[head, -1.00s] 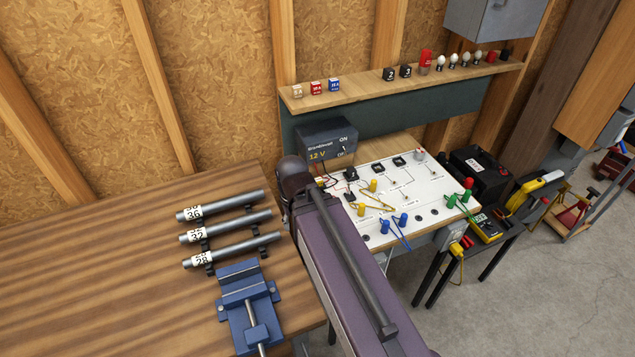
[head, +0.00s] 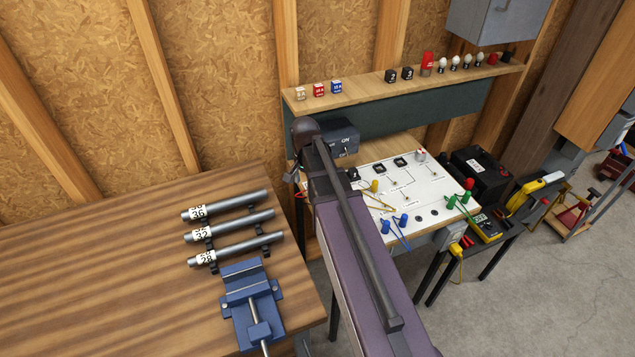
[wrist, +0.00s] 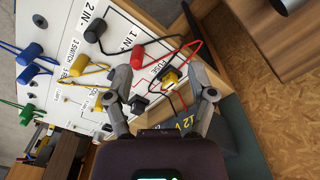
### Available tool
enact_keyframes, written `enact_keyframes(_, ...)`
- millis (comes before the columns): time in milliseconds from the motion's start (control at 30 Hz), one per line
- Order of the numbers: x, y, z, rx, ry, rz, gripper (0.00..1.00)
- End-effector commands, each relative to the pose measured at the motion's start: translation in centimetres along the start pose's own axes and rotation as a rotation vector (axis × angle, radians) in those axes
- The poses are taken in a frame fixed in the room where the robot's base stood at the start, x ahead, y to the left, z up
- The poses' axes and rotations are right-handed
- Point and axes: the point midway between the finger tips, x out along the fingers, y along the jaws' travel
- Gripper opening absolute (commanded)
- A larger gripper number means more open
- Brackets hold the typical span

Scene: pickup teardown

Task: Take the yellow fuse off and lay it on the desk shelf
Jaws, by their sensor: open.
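The yellow fuse (wrist: 171,76) sits on the white circuit board (wrist: 75,65) by the FUSE label in the wrist view, with a dark base around it. My gripper (wrist: 166,92) is open and empty, its two fingers spread on either side of the fuse in the picture; I cannot tell how far above it they are. In the head view my arm hides the fuse. The desk shelf (head: 365,88) is the long wooden ledge above the board, with bare room in its middle.
White, red and blue blocks (head: 318,89) stand on the shelf's left; black blocks, a red item and bulbs stand on its right. The 12 V supply box (head: 347,140) is partly behind my arm. Wires and plugs (wrist: 145,54) lie close to the fuse.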

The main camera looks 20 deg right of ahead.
Motion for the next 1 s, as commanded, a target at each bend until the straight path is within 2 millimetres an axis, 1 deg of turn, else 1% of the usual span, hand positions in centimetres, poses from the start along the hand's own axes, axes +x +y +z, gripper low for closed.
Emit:
enact_keyframes(33, -0.6, -0.7, -2.1, 0.084, 0.000, 0.000, 0.71)
enact_keyframes(200, -1.3, -1.5, -6.9, 0.377, 0.000, 0.000, 0.71)
enact_keyframes(300, -1.7, -1.7, -9.2, 0.520, 0.000, 0.000, 0.71)
enact_keyframes(400, -1.9, -1.8, -10.8, 0.627, 0.000, 0.000, 0.71)
enact_keyframes(500, -2.1, -1.8, -11.8, 0.697, 0.000, 0.000, 0.71)
enact_keyframes(600, -2.1, -1.8, -12.2, 0.733, 0.000, 0.000, 0.71)
enact_keyframes(1000, -2.0, -1.7, -12.3, 0.743, 0.000, 0.000, 0.71)
